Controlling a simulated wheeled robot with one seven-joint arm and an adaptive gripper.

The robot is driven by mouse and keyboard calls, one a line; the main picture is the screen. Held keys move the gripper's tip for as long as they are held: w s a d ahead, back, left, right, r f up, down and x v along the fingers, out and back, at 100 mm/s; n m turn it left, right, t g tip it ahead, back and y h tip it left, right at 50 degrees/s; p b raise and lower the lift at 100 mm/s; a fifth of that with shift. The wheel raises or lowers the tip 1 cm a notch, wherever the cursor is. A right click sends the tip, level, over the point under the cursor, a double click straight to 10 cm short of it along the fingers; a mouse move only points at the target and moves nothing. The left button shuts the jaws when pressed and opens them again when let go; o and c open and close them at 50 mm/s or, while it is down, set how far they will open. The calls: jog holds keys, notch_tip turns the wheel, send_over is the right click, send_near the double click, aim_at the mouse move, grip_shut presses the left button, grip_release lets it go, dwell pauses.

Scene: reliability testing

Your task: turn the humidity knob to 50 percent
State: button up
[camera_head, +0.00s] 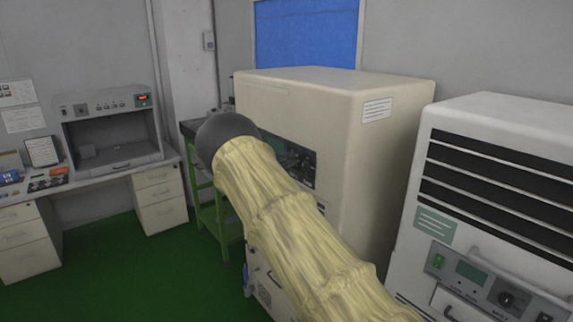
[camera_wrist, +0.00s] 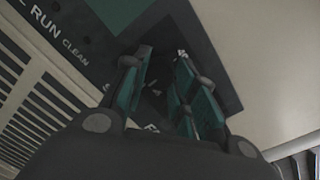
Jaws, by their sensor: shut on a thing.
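My gripper (camera_wrist: 163,62) shows in the wrist view with its two fingers against a dark control panel (camera_wrist: 88,62). The fingers are closed on a small dark knob (camera_wrist: 155,88), mostly hidden between them. Its pointer and scale cannot be read. The panel carries the words RUN and CLEAN at the left. In the head view my padded arm reaches toward the large beige cabinet (camera_head: 290,105), whose dark panel (camera_head: 302,165) is partly covered by the arm. The gripper itself is hidden there.
A white unit (camera_head: 480,235) with dark louvres, a green switch and a black dial stands at the right. A desk (camera_head: 110,172) with a grey instrument (camera_head: 108,130) stands at the left. A green stand (camera_head: 207,205) is beside the cabinet. Green floor (camera_head: 140,265) is open at the front left.

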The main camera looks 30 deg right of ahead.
jog(key=n+b, duration=0.5)
jog(key=b, duration=0.3)
jog(key=shift+f, duration=0.2)
jog(key=n+b, duration=0.2)
jog(key=shift+r+n+y, duration=0.15)
jog(key=shift+n+y, duration=0.15)
jog(key=n+g+b, duration=0.1)
jog(key=n, duration=0.7)
jog(key=shift+w+r+n, duration=0.1)
jog(key=shift+r+n, duration=0.05)
jog(key=shift+n, duration=0.25)
jog(key=o, duration=1)
jog(key=shift+o, duration=0.2)
